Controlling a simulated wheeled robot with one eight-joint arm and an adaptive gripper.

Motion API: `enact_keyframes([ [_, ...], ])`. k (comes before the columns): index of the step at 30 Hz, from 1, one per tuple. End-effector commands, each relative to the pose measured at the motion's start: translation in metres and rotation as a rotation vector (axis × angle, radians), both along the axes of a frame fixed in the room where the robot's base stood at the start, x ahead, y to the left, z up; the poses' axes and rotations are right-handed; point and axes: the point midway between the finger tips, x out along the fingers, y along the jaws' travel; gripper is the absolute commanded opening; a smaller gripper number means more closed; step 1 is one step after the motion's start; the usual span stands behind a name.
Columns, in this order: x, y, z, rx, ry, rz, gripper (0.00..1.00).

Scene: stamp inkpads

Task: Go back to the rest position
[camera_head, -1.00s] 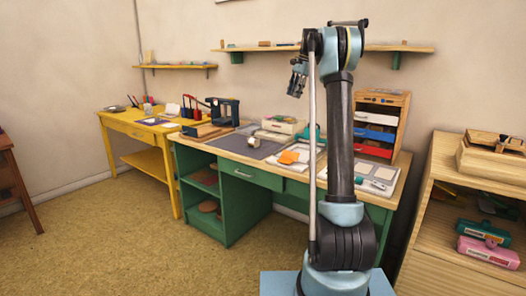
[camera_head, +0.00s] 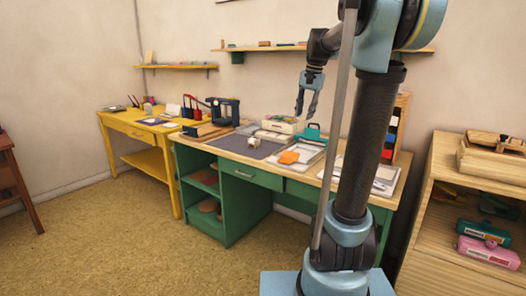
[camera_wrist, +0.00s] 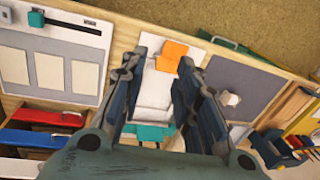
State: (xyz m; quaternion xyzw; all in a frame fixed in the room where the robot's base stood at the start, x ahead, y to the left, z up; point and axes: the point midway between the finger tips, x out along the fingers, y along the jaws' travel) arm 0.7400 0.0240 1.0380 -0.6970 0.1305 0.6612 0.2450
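My gripper (camera_head: 306,112) hangs above the green desk (camera_head: 264,180) in the head view, fingers pointing down. In the wrist view my gripper (camera_wrist: 164,62) has its two fingers apart, with nothing held between them. Through the gap I see white sheets and an orange pad (camera_wrist: 173,50) on the desktop below. The orange pad (camera_head: 289,157) also shows in the head view. A teal-handled thing (camera_head: 312,132) stands on the desk below my gripper, apart from it.
A drawer unit (camera_head: 397,118) stands at the desk's right end, partly hidden by my arm. A wall shelf (camera_head: 275,48) runs behind. A wooden cabinet (camera_head: 432,190) is at right, a yellow table (camera_head: 130,129) at left. The floor in front is open.

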Motion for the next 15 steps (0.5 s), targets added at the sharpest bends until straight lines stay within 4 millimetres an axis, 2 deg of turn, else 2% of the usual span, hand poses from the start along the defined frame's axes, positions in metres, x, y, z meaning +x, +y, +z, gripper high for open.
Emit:
enact_keyframes([
  [1,-0.018,0.000,-0.008,-0.008,-0.007,0.023,0.30],
  [3,-0.039,-0.001,-0.019,-0.021,-0.017,0.054,0.30],
  [8,-0.086,-0.004,-0.047,-0.048,-0.040,0.128,0.30],
  [15,-0.155,-0.008,-0.098,-0.093,-0.071,0.241,0.30],
])
